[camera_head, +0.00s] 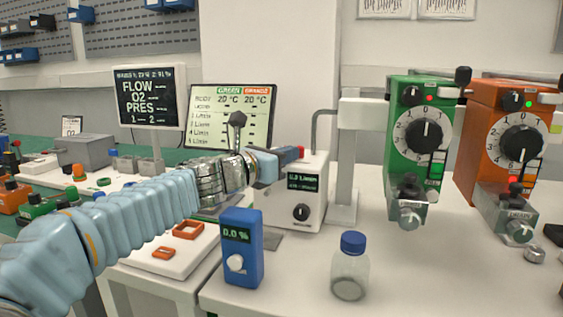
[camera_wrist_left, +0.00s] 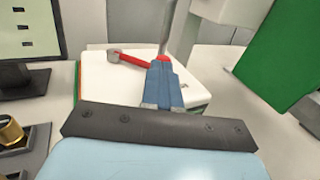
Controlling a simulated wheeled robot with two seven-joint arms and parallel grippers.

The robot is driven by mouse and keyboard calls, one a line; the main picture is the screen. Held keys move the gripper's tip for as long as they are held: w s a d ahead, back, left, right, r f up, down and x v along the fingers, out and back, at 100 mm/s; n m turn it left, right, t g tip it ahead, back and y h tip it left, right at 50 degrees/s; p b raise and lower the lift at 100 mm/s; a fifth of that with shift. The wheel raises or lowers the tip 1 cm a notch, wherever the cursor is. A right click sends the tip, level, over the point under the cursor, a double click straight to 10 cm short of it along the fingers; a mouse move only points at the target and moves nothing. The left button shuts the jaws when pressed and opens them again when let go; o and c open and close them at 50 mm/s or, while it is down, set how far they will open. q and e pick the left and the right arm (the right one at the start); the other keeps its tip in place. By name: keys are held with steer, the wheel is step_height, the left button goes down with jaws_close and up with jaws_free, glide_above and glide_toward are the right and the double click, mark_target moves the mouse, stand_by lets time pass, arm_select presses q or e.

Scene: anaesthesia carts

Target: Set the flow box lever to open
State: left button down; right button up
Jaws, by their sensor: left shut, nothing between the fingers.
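The flow box (camera_head: 312,211) is a white box on the bench with a small display and a dark knob on its front. Its red lever (camera_head: 301,152) is mostly hidden behind my left gripper in the head view. In the left wrist view the red lever (camera_wrist_left: 133,60) lies across the top of the white box (camera_wrist_left: 100,78), its grey end toward the left. My left gripper (camera_head: 289,156) is shut and empty over the box top. Its blue fingers (camera_wrist_left: 163,80) overlap the lever's right end; I cannot tell whether they touch. My right gripper is not in view.
A blue meter (camera_head: 242,262) and a blue-capped bottle (camera_head: 350,270) stand in front of the box. A green vaporizer (camera_head: 411,170) and an orange one (camera_head: 508,150) hang at right. A grey post and pipe stand close behind the box. A screen (camera_head: 220,105) stands behind my arm.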

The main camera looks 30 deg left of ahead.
arm_select(q)
steer(key=shift+w+d, duration=0.6)
steer(key=shift+d, duration=0.15)
steer(key=shift+s, duration=0.1)
